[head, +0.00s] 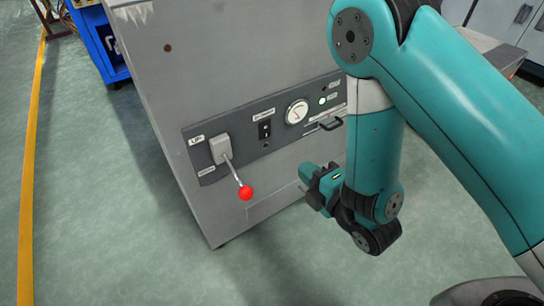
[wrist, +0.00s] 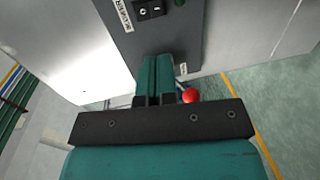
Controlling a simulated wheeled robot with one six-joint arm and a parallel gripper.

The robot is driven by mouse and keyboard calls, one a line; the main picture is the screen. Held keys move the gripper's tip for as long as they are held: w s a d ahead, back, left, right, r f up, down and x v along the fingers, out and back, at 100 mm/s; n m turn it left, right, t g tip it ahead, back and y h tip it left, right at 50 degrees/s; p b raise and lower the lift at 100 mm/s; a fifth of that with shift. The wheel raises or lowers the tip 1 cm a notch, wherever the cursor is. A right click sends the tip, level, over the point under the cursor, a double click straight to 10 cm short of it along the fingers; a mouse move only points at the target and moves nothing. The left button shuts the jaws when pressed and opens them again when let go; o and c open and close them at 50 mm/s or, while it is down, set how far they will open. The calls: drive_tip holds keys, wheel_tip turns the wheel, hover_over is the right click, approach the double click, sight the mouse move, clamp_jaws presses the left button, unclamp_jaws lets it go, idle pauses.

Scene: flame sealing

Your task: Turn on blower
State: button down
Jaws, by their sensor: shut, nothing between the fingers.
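The panel (head: 225,180) on the grey machine carries a black rocker switch (head: 264,130) with a small label above it. In the wrist view the rocker switch (wrist: 150,9) shows at the top edge, next to a label that seems to read "BLOWER". My gripper (head: 309,183) is shut and empty, in front of the machine, below and to the right of the switch in the head view. In the wrist view its closed fingers (wrist: 157,64) point at the panel below the switch. They look apart from the switch.
A lever with a red ball (head: 246,193) sticks out from the panel's left part; the ball (wrist: 191,95) is close beside my fingers in the wrist view.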

sight(267, 136)
drive_tip(key=shift+a, duration=0.1)
idle(0.3)
drive_tip(key=b+x, duration=0.1)
drive_tip(key=x, duration=1.2)
drive_tip(key=shift+w+a, duration=0.2)
drive_tip(key=shift+w, duration=0.2)
drive_tip(key=shift+b, duration=0.3)
